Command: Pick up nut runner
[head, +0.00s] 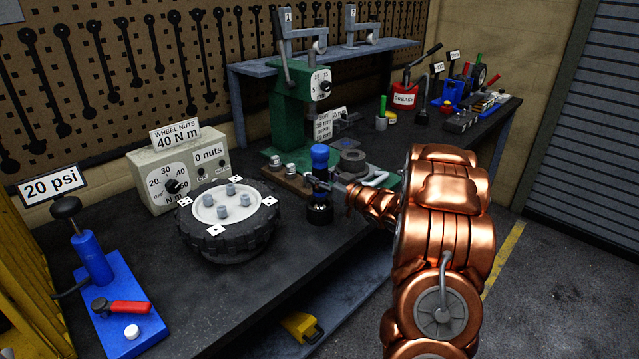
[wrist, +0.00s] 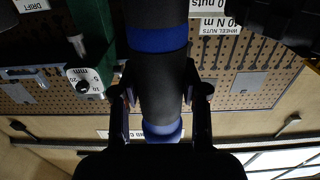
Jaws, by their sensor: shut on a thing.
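The nut runner (head: 320,154) is an upright tool with a blue top, a dark body and a wide black lower end. In the head view it stands right of the wheel, near the bench's front edge. My gripper (head: 318,184) reaches it from the right, with its fingers around the middle of the body. In the wrist view the nut runner (wrist: 162,42) fills the middle, dark with blue bands. My gripper (wrist: 163,92) has one finger on each side of it. I cannot tell whether its lower end touches the bench.
A tyred wheel (head: 228,243) lies left of the runner. The 40 N m wheel nuts box (head: 178,178) is behind it. A wooden block with metal nuts (head: 288,175) and a green press (head: 287,115) stand close behind the runner. A blue pump (head: 108,290) is at front left.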

